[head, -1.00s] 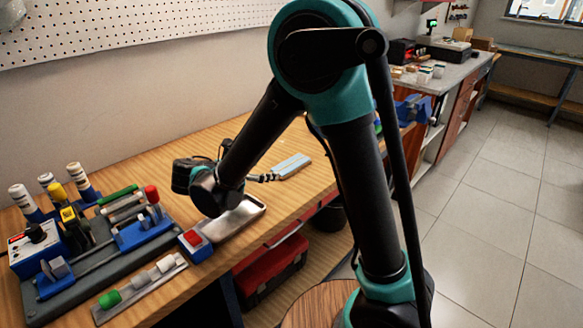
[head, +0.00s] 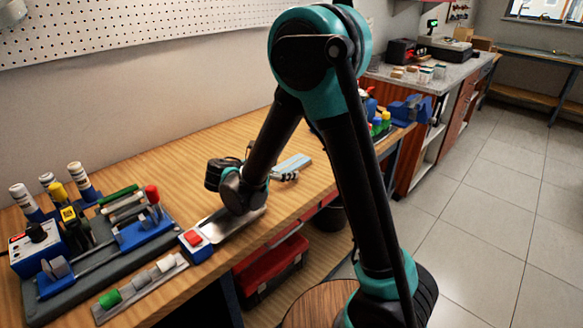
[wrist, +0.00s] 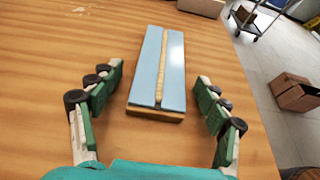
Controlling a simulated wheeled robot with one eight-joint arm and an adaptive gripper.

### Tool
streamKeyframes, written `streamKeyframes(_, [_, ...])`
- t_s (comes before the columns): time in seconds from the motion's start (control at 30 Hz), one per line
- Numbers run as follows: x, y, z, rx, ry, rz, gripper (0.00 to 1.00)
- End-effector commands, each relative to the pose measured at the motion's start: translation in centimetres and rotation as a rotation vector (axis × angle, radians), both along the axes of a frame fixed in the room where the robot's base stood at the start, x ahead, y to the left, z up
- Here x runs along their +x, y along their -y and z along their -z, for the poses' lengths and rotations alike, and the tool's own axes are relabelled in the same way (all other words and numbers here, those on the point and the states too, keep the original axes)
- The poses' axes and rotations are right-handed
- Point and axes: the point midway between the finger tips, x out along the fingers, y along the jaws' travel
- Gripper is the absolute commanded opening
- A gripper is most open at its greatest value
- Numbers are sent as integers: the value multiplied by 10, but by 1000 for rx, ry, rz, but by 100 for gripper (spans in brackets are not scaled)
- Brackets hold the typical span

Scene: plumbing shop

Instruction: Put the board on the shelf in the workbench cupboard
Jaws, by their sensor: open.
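The board (wrist: 174,75) is a light blue slab with a tan strip down its middle and a wooden underside. It lies flat on the wooden workbench in the wrist view. In the head view the board (head: 294,161) shows just behind my gripper (head: 284,177), partly hidden by it. My gripper (wrist: 158,82) is open and empty, with its green-padded fingers on either side of the board's near end, apart from it. A counter with red-brown fronts and an open white-shelved bay (head: 426,152) stands beyond the bench; I cannot tell whether this is the cupboard.
A metal tray (head: 232,224) lies under my wrist. A red-buttoned box (head: 194,243), a strip with green and grey pieces (head: 140,288) and a tool rack (head: 95,262) fill the left. A red toolbox (head: 270,270) is under the bench. The bench left of the board is clear.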

Motion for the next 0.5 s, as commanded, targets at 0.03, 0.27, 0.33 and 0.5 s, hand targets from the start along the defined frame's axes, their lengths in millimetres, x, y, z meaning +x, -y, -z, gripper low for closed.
streamKeyframes(0.03, [0, 0, 0, 0, 0, 0, 76])
streamKeyframes(0.27, [0, 0, 0, 0, 0, 0, 47])
streamKeyframes(0.33, [0, 0, 0, 0, 0, 0, 39])
streamKeyframes(0.5, [0, 0, 0, 0, 0, 0, 18])
